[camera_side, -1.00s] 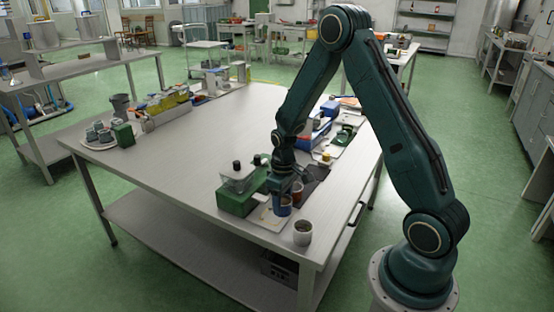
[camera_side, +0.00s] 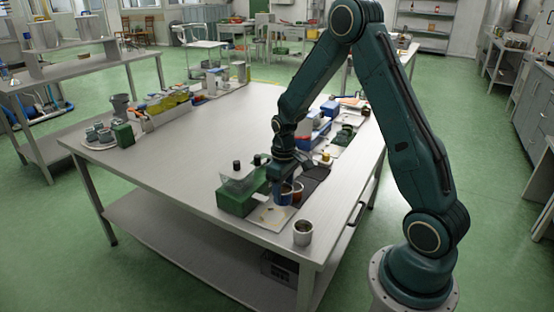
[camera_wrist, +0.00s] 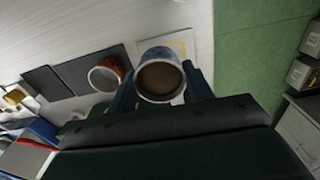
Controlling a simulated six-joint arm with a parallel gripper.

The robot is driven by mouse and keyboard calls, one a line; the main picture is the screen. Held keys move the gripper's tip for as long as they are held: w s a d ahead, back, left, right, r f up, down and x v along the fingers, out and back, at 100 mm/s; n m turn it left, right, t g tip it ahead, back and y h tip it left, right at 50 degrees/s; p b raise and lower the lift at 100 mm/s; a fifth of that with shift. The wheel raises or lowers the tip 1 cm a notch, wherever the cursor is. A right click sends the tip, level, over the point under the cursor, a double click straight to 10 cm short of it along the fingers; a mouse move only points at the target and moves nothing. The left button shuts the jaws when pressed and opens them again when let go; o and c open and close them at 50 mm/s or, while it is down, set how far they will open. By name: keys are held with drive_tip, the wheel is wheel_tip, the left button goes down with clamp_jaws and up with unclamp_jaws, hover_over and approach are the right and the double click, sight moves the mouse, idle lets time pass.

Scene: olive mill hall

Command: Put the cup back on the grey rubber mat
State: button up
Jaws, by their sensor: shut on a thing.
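My gripper (camera_side: 284,182) is shut on a blue cup (camera_side: 283,198), near the table's front edge. In the wrist view the cup (camera_wrist: 160,80) sits between the fingers, with its pale rim and brownish inside facing the camera. It is over or beside a white board with yellow marks (camera_side: 268,219); the gap beneath it is hard to judge. The dark grey mat (camera_side: 317,172) lies just beyond the cup, to its right in the side view, and also shows in the wrist view (camera_wrist: 85,70).
A green box with a clear container (camera_side: 236,198) stands close left of my gripper. A pale pot with dark contents (camera_side: 303,233) stands at the front corner. Blue and white containers (camera_side: 318,130) stand farther along the right side. The table's middle (camera_side: 215,135) is clear.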

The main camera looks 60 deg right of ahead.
drive_tip(key=w+d+m, duration=0.2)
drive_tip(key=d+m, duration=0.3)
drive_tip(key=d, duration=1.4)
drive_tip(key=shift+d+f+m, duration=0.25)
drive_tip(key=shift+f+m, duration=0.05)
drive_tip(key=shift+f, duration=0.05)
drive_tip(key=shift+w+f, duration=0.1)
drive_tip(key=shift+f, duration=0.05)
drive_tip(key=shift+f, duration=2.45)
drive_tip(key=shift+f, duration=0.35)
drive_tip(key=o, duration=1.3)
drive_tip(key=shift+c, duration=0.2)
